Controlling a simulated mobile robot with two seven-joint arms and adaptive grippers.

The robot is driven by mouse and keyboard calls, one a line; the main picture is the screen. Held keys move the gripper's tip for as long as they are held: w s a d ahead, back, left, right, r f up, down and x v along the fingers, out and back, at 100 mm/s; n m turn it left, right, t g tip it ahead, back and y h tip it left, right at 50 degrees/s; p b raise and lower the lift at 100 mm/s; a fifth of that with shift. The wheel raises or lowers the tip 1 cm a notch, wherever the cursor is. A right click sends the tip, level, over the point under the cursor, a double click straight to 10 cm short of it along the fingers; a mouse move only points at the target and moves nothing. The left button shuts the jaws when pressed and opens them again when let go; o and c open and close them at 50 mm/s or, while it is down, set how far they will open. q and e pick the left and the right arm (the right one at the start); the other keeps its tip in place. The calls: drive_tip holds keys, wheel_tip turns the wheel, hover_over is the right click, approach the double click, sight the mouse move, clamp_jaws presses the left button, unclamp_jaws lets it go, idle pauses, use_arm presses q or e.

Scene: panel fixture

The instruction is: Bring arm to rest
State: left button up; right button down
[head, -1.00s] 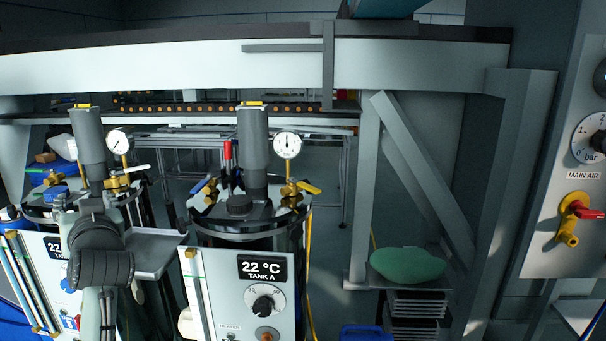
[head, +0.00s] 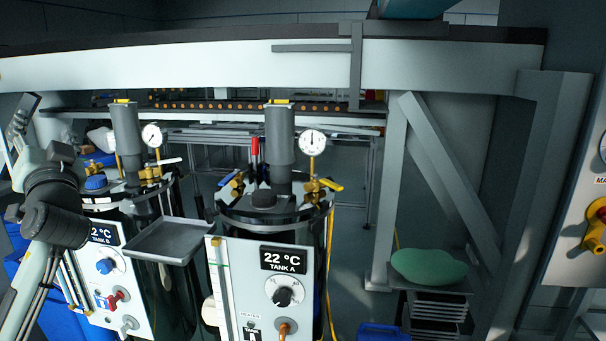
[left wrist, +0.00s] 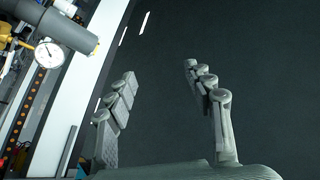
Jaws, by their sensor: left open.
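My left arm comes in at the left edge of the head view, raised, with its gripper (head: 24,112) pointing up beside and apart from tank B (head: 103,238). In the left wrist view the two fingers of the left gripper (left wrist: 165,100) stand wide apart, with nothing between them. Behind them is a dark plain surface. My right gripper is in neither view.
Tank A (head: 275,215) stands in the middle with a gauge (head: 312,142) on top. A grey tray (head: 162,241) sits between the tanks. A wide beam (head: 200,72) spans above.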

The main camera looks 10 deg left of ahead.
use_arm(q)
wheel_tip(320, 180, down, 40)
drive_tip(key=m+g+h, duration=0.5)
drive_tip(key=m+h, duration=0.1)
drive_tip(key=h, duration=0.2)
drive_tip(key=s+f+m+g+h, duration=0.1)
drive_tip(key=s+f+g+h, duration=0.45)
drive_tip(key=s+f, duration=2.25)
drive_tip(key=d+f+n+g, duration=0.1)
drive_tip(key=d+f, duration=0.3)
drive_tip(key=d, duration=0.7)
drive_tip(key=d+f+n+g+h, duration=0.1)
drive_tip(key=d+f, duration=0.2)
drive_tip(key=d, duration=0.8)
drive_tip(key=shift+d+f+n+g, duration=0.3)
drive_tip(key=shift+d+f+g, duration=0.05)
drive_tip(key=shift+f, duration=0.05)
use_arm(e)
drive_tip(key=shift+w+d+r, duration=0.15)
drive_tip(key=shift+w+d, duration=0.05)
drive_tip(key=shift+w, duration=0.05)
use_arm(q)
drive_tip(key=shift+w, duration=0.1)
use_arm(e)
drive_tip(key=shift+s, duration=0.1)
